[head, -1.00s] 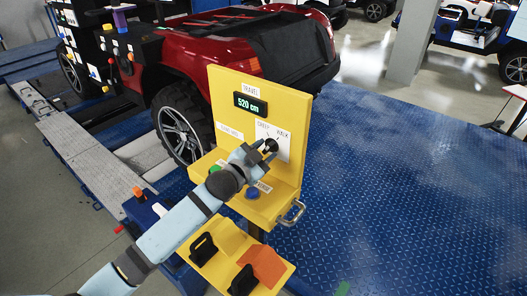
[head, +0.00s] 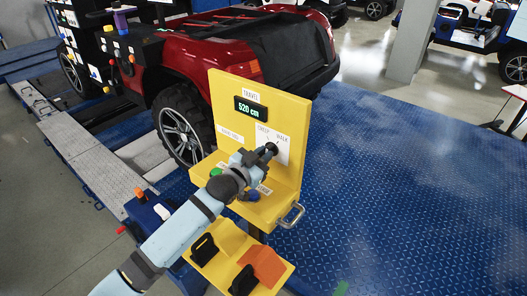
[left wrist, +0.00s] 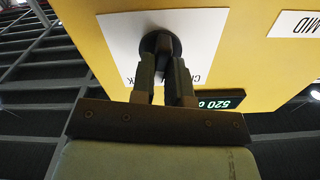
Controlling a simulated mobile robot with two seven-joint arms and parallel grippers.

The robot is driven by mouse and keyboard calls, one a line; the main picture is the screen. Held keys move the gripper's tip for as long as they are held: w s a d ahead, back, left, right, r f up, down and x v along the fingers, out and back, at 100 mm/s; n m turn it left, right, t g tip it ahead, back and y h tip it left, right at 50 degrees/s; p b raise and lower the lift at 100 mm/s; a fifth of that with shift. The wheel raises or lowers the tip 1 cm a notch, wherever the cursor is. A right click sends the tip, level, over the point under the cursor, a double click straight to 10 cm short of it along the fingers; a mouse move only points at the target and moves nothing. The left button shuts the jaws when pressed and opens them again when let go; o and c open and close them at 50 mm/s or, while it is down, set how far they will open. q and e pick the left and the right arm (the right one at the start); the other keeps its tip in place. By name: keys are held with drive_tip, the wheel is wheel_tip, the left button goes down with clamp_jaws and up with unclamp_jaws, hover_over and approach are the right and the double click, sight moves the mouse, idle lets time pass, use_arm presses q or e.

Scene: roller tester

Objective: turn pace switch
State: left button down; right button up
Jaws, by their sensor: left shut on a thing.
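The pace switch is a round black knob (left wrist: 160,43) on a white label plate (head: 281,142) marked CREEP and WALK, on the yellow panel (head: 225,95). In the head view the black knob (head: 272,148) is partly covered by my left gripper (head: 265,153). In the left wrist view my left gripper (left wrist: 164,68) has its two fingers at the knob, shut on it. Which mark the knob points at cannot be told. My right gripper is not in view.
A display (head: 250,109) above the switch reads 520 cm. A green button (head: 215,172) and a blue button (head: 251,196) sit on the yellow ledge below my gripper. A metal handle (head: 292,215) sticks out at the ledge's right. A red car (head: 205,55) stands behind.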

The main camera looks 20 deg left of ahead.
use_arm(q)
drive_tip(key=n+p, duration=0.4)
drive_tip(key=n, duration=0.4)
drive_tip(key=shift+n, duration=0.3)
idle(0.4)
drive_tip(key=c, duration=1.1)
unclamp_jaws()
drive_tip(key=shift+a, duration=0.1)
